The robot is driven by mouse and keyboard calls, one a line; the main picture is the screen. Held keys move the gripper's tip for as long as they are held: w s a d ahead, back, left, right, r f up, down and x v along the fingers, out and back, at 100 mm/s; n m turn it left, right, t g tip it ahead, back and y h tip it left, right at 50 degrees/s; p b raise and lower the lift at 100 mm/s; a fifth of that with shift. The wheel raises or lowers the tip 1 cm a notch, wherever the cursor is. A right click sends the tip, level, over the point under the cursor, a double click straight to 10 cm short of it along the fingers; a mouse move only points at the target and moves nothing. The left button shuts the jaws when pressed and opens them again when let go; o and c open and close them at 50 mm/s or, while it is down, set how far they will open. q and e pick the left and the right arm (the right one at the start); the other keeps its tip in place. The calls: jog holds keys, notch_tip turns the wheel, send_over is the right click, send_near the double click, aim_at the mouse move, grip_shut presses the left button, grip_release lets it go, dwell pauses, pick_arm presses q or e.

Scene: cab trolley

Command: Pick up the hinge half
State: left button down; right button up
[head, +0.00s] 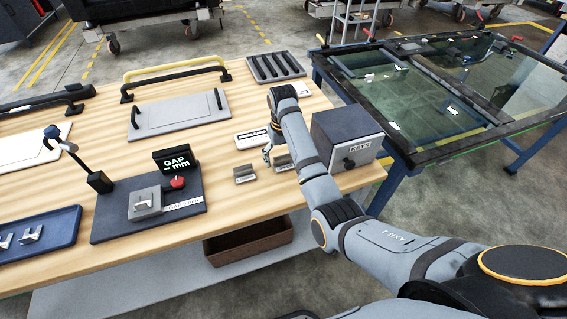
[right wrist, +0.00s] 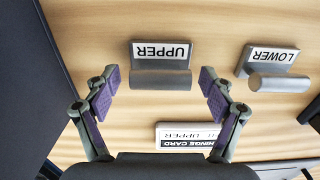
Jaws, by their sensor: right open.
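Two grey hinge halves lie on the wooden bench. The one labelled UPPER (right wrist: 160,78) sits in the right wrist view ahead of my right gripper (right wrist: 160,82), roughly centred between its fingertips. In the head view it shows on the right (head: 284,162). The one labelled LOWER (right wrist: 278,82) lies to the right in the right wrist view; in the head view it is the left one (head: 244,174). My right gripper is open and empty, its purple pads wide apart. In the head view its forearm partly hides it. My left gripper is not in view.
A hinge card (head: 252,138) lies behind the hinge halves. A KEYS box (head: 346,138) stands close on the right. The gap gauge stand (head: 150,222) and blue tray (head: 40,238) are to the left. A glass-topped table (head: 440,150) stands beyond the box.

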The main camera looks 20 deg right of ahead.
jog(key=shift+r, duration=0.1)
jog(key=c, duration=1.5)
